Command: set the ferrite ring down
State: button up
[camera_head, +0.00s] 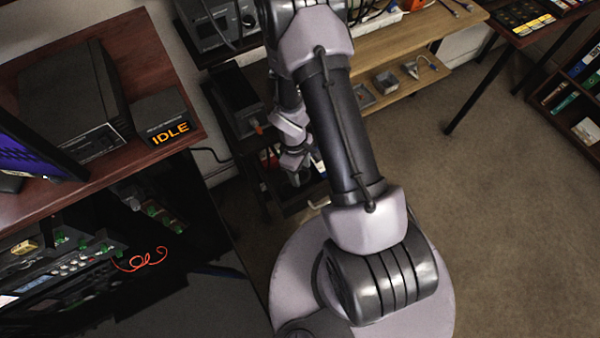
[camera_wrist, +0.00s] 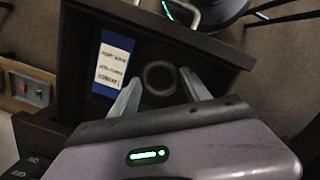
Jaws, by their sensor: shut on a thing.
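The ferrite ring (camera_wrist: 146,76) is a dark grey ring in the wrist view, between the two pale fingers of my gripper (camera_wrist: 160,77). The gripper is shut on it. Below is a dark open box or drawer (camera_wrist: 212,46); I cannot tell whether the ring touches its floor. In the head view my gripper (camera_head: 296,173) is small and low, near a dark shelf unit, and the ring cannot be made out there.
A blue and white labelled packet (camera_wrist: 115,62) lies in the box, left of the ring. The box walls rise around the fingers. The carpet at right is clear.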

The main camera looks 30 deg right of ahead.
jog(key=shift+f+b, duration=1.2)
jog(key=shift+f, duration=1.1)
jog(key=o, duration=1.4)
jog(key=shift+r, duration=0.1)
jog(key=shift+o, duration=0.2)
jog(key=shift+r, duration=0.1)
notch_tip(320, 180, up, 12)
jog(key=w+r+p, duration=0.1)
jog(key=p, duration=0.7)
notch_tip(320, 180, up, 7)
jog(key=m+t, duration=0.1)
jog(key=m, duration=0.1)
send_over(301, 177)
jog(key=w+a, duration=0.2)
notch_tip(301, 177, up, 13)
jog(key=s+a+m+t, duration=0.2)
jog(key=m, duration=0.1)
jog(key=s+a+r+m+t+y, duration=0.1)
jog(key=s+a+r+m+t, duration=0.1)
jog(key=s+r, duration=0.4)
jog(key=s+a+r+m+t+y, duration=0.1)
jog(key=s+a+r+m, duration=0.3)
jog(key=r, duration=0.6)
jog(key=shift+s+a+r+m+t+y, duration=0.3)
jog(key=shift+s+a+r+t+y, duration=0.15)
jog(key=shift+s+a, duration=0.7)
